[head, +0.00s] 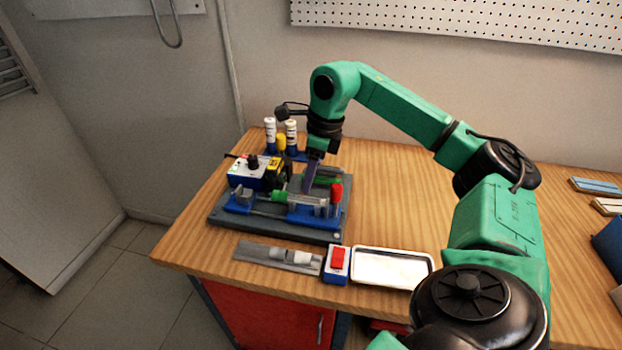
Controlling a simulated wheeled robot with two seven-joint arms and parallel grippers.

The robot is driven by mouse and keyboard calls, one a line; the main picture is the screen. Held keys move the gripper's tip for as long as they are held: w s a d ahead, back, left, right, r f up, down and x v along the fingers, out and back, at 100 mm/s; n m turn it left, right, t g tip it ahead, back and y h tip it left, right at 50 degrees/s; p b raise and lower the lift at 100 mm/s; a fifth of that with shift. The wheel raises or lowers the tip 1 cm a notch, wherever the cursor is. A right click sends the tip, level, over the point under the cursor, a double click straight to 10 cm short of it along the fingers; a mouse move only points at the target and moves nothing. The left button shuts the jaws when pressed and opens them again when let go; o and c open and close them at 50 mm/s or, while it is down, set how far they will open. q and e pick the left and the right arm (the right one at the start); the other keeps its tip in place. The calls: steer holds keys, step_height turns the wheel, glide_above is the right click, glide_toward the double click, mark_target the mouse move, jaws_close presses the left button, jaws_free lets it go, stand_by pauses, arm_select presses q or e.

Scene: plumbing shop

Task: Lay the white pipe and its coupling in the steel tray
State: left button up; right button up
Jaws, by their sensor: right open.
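The steel tray (430,276) lies near the front edge of the bench, with a bright, empty-looking floor. Just left of it, past a red-and-blue block, a grey flat holder (250,254) carries short whitish pieces (277,256). They may be the white pipe and its coupling, but they are too small to tell apart. My right gripper (311,184) points down over the dark fixture plate (240,226), behind its blue clamps. It is open; its fingertips are partly hidden by fixture parts. My left gripper is out of view.
A box with a red top (338,258) stands between holder and tray. A control box (247,172) sits on the fixture. White-capped bottles (270,133) stand behind it. Bare wood (390,205) lies between the fixture and my right arm.

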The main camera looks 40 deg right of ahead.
mark_target(304, 197)
steer(key=f+b, duration=0.2)
steer(key=shift+w+a+f, duration=0.1)
steer(key=shift+w+f, duration=0.2)
steer(key=shift+f, duration=0.35)
steer(key=shift+w+a+f+b, duration=0.1)
steer(key=shift+w+f+b, duration=0.05)
steer(key=shift+f+b, duration=0.5)
steer(key=shift+w+a+f+b, duration=0.1)
steer(key=shift+f+b, duration=0.45)
steer(key=shift+f, duration=0.05)
steer(key=shift+f+b, duration=0.3)
steer(key=shift+f, duration=0.05)
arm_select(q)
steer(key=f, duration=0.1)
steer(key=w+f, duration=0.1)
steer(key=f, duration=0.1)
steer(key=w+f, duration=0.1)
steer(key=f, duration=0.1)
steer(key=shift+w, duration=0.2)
arm_select(e)
jaws_close()
step_height(304, 197, up, 8)
steer(key=p, duration=0.7)
steer(key=shift+f, duration=0.1)
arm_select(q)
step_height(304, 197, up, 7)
